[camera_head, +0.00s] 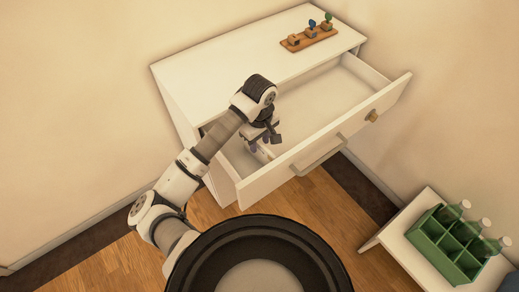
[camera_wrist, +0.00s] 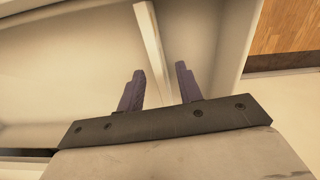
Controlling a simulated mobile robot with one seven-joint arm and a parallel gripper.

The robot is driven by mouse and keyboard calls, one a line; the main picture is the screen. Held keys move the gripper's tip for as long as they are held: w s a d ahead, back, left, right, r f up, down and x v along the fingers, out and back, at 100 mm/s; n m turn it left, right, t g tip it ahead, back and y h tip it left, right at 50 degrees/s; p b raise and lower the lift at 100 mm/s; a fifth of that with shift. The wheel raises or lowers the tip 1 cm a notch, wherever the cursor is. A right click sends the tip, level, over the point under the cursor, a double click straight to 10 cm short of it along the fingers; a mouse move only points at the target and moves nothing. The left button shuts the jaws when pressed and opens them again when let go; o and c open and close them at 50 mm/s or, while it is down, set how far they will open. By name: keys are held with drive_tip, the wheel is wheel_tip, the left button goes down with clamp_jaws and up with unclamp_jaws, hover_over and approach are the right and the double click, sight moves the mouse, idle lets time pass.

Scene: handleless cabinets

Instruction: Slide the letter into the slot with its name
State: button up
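I cannot make out a letter or a named slot in either view. The white cabinet (camera_head: 225,70) has its wide top drawer (camera_head: 325,95) pulled out, and the drawer looks empty where it shows. My gripper (camera_head: 262,143) is over the left end of the drawer, partly hidden by my wrist. In the wrist view its two dark purple fingers (camera_wrist: 160,88) stand apart. A narrow pale bar (camera_wrist: 150,45) runs up behind the gap between them; I cannot tell whether it is a drawer edge, and nothing is clearly gripped.
A wooden board with several small pieces (camera_head: 309,39) stands on the cabinet top. A light brown object (camera_head: 372,116) is on the drawer front's right part. A green crate (camera_head: 445,247) with bottles is on a low white table (camera_head: 395,232). Wooden floor lies in front.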

sight(259, 152)
drive_tip(key=shift+f, duration=1.1)
clamp_jaws()
